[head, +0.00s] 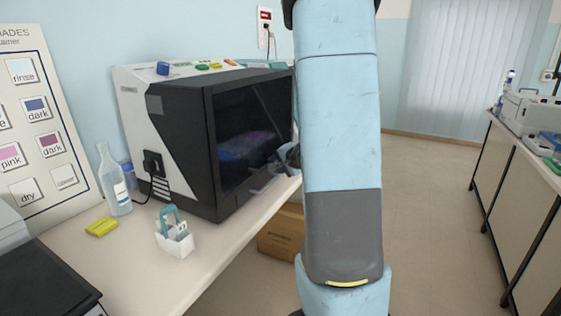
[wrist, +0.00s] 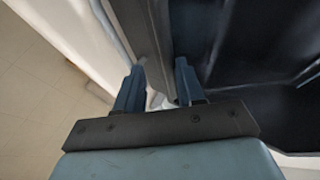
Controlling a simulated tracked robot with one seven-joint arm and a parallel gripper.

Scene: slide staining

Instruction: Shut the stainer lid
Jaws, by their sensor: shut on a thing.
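The stainer (head: 150,115) is a white and black machine on the left bench. Its lid (head: 245,140), with a black frame and dark glass, covers the front in the head view; whether it is fully closed I cannot tell. My gripper (head: 287,158) is at the lid's lower right edge, partly hidden by my arm. In the wrist view, my gripper (wrist: 158,78) has its two blue fingers on either side of a grey bar, apparently part of the lid (wrist: 143,30). Dark stainer surfaces fill the right of that view. The contact is partly hidden.
A cardboard box (head: 281,235) sits below the bench. Open floor (head: 430,220) lies to the right.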

